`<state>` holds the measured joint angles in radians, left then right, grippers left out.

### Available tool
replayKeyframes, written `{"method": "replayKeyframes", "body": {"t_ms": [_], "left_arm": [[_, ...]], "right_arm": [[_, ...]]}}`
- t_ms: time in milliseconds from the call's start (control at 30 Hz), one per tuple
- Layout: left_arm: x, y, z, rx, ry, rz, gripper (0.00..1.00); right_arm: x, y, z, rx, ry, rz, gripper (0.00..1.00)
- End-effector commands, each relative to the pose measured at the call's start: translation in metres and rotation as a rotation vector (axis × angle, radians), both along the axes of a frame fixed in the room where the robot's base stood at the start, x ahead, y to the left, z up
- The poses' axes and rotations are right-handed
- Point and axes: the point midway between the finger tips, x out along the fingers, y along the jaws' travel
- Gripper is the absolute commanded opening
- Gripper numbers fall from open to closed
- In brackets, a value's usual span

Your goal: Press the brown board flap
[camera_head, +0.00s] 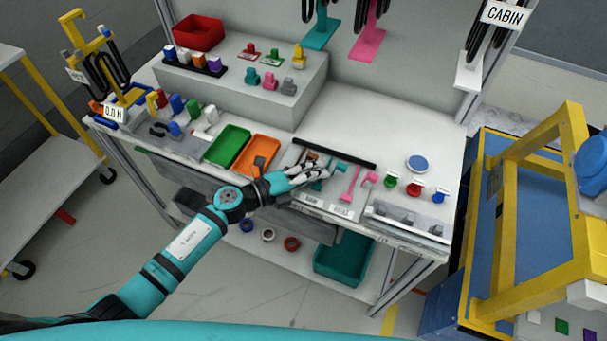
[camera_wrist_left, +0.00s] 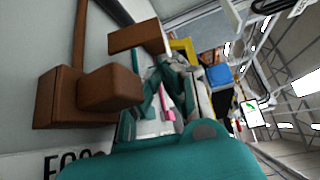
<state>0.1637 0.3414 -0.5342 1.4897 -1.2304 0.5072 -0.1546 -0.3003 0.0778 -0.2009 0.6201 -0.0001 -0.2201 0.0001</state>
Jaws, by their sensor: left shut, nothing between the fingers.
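The board (camera_head: 341,211) with brown, teal and pink flaps lies near the front edge of the workbench. The brown flap (camera_head: 312,156) shows only in part, just behind my left gripper (camera_head: 325,171). My left gripper is shut and empty, low over the board beside the brown and teal parts, and hides some of them. In the left wrist view, the brown flap (camera_wrist_left: 108,90) is large and close at the left, with a partly cut-off label below it. I cannot tell whether my fingers touch it. My right gripper is not in view.
A green tray (camera_head: 228,146) and an orange tray (camera_head: 258,155) lie left of the board. Small green, red and blue knobs (camera_head: 413,190) stand to its right. A dark bar (camera_head: 340,153) runs behind it. The bench behind the bar is mostly clear.

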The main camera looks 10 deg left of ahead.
Motion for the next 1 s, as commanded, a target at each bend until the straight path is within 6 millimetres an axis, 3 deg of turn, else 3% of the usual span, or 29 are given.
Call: {"method": "replayKeyframes", "body": {"t_ms": [367,533,1000], "left_arm": [[0.001,-0.002,0.000,0.000,0.000,0.000,0.00],[0.004,0.005,0.013,0.002,0.000,-0.001,0.00],[-0.002,0.015,0.010,0.001,0.002,0.000,0.00]], "right_arm": [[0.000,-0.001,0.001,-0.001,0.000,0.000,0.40],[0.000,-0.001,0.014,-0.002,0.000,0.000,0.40],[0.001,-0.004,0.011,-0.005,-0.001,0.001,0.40]]}}
